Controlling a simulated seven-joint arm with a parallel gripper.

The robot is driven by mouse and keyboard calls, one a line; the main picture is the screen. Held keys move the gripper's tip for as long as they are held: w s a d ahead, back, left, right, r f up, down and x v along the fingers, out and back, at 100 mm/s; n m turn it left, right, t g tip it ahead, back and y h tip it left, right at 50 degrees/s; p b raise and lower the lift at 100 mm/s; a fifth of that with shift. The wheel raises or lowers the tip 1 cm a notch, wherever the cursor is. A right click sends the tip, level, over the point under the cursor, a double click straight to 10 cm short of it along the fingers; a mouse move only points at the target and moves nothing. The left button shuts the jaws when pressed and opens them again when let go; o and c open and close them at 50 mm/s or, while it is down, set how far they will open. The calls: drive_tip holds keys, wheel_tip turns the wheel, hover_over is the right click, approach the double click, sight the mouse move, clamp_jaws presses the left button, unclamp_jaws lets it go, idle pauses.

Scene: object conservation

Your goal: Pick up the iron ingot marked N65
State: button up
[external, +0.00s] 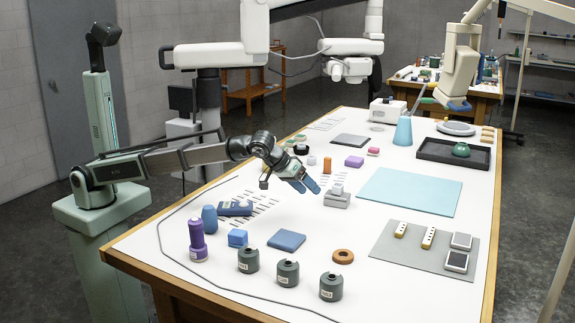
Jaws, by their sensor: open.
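I cannot make out the marking N65 on anything. Several dark grey pieces have small pale labels too small to read: a left one (248,261), a middle one (288,273) and a right one (331,287), all upright near the table's front. A pair of stacked grey blocks (338,200) stands just right of my gripper, and a labelled dark blue block (236,209) lies to its left. Which one is the iron ingot I cannot tell. My gripper (304,186) has blue fingertips, is open and empty, and hangs above the table's middle, apart from these pieces.
A light blue mat (408,191) and a grey mat (398,247) lie right. A dark cable (161,240) runs along the left.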

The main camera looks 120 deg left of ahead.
drive_tip(key=s+a+r+n+g, duration=0.2)
drive_tip(key=s+a+g, duration=0.1)
drive_tip(key=s+a, duration=0.85)
drive_tip(key=s+a+r+n+g, duration=0.2)
drive_tip(key=s+a+g, duration=0.2)
drive_tip(key=s+a, duration=0.75)
drive_tip(key=shift+h, duration=0.3)
drive_tip(key=w+a+f, duration=0.1)
drive_tip(key=a+f, duration=0.1)
drive_tip(key=w+a+f, duration=0.1)
drive_tip(key=a+f, duration=0.1)
drive_tip(key=f, duration=0.1)
drive_tip(key=w+a+f, duration=0.2)
drive_tip(key=shift+a+f, duration=0.4)
drive_tip(key=shift+d+x, duration=0.2)
drive_tip(key=shift+x, duration=2.4)
drive_tip(key=shift+f, duration=0.1)
drive_tip(key=shift+c, duration=0.3)
drive_tip(key=shift+s, duration=0.1)
clamp_jaws()
